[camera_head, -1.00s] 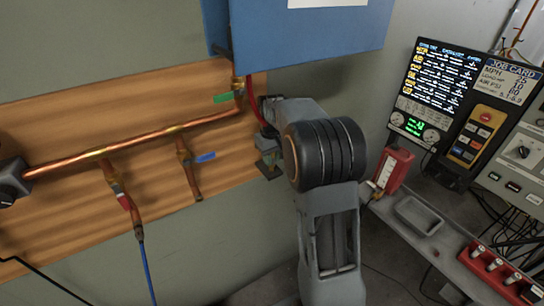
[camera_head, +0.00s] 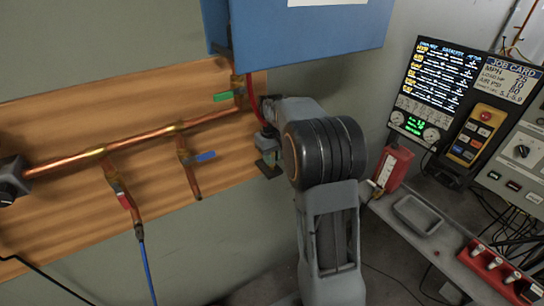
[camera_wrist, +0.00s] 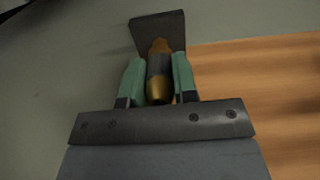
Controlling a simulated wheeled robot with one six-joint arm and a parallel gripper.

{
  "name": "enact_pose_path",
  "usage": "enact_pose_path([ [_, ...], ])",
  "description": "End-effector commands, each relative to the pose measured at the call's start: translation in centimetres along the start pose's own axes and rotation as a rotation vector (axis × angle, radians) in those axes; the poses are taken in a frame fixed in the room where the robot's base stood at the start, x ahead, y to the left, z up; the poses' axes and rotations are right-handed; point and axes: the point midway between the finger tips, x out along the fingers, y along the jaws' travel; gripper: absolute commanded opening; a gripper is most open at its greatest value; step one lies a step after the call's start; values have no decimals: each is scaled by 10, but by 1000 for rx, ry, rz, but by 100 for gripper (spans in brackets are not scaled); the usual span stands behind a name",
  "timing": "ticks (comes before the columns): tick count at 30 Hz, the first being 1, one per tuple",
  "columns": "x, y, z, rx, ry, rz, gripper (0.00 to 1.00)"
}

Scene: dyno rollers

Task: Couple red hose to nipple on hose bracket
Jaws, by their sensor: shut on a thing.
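The red hose (camera_head: 254,98) hangs from below the blue box in the head view and runs down to my gripper (camera_head: 268,160). In the wrist view, the green fingers of my gripper (camera_wrist: 158,82) are shut on the hose's end fitting (camera_wrist: 158,88), a brass and dark coupling. A brass tip (camera_wrist: 160,46), which looks like the nipple, shows beyond the coupling, against the dark hose bracket (camera_wrist: 172,24). The coupling and the brass tip line up closely; I cannot tell whether they are joined. My arm partly hides this area in the head view.
A copper pipe (camera_head: 135,142) with valves crosses the wooden board (camera_head: 60,190) at left. The blue box (camera_head: 300,40) hangs above my wrist.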

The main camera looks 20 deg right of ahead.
Motion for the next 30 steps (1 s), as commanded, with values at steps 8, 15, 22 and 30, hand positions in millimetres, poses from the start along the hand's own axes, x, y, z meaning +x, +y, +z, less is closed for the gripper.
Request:
enact_pose_path([
  [8,4,0,0,0,0,0,0],
  [15,6,0,0,0,1,0,0],
  [22,10,0,0,0,1,0,0],
  [30,12,0,0,0,1,0,37],
])
